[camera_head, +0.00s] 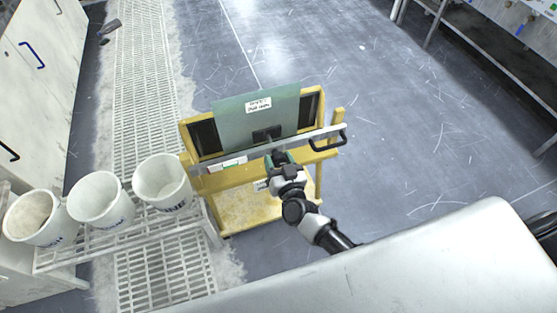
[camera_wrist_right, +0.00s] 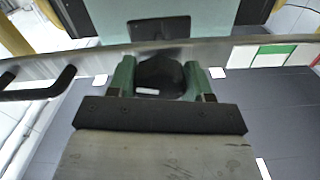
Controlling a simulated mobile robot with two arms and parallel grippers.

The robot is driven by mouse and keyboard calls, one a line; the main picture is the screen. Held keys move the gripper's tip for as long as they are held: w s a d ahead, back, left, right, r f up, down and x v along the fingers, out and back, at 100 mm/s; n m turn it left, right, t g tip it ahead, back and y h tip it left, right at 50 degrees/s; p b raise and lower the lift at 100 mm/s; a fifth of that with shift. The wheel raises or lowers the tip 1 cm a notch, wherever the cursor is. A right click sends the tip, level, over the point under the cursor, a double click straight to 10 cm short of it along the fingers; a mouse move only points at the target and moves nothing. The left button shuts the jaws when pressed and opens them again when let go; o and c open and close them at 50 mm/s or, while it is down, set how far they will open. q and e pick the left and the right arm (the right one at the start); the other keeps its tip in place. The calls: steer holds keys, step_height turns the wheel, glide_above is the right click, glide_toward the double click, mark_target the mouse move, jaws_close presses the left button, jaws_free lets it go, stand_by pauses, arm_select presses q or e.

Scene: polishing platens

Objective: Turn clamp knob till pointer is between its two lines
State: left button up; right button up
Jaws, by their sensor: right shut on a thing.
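The clamp knob (camera_wrist_right: 160,76) is a black piece on the front of the silver clamp bar (camera_head: 230,155). My right gripper (camera_head: 277,158) reaches it from the front, and in the right wrist view its two green fingers (camera_wrist_right: 160,80) are shut on the knob's sides. A small white mark shows on the knob's lower face; I cannot tell whether it is the pointer. A strip with white and green fields and a thin red line (camera_wrist_right: 272,55) lies on the bar beside the knob. The two lines cannot be made out. My left gripper is not in view.
The bar crosses a yellow stand (camera_head: 250,205) holding a labelled grey-green plate (camera_head: 229,122). A black handle (camera_head: 328,141) sits at the bar's right end. Three white buckets (camera_head: 161,183) stand on a rack at left. The floor to the right is clear.

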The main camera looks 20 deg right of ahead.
steer(key=m, duration=0.4)
steer(key=shift+b, duration=0.3)
steer(key=shift+m, duration=1.6)
steer(key=shift+b, duration=0.3)
steer(key=o, duration=0.9)
steer(key=s, duration=1.1)
steer(key=shift+d, duration=0.15)
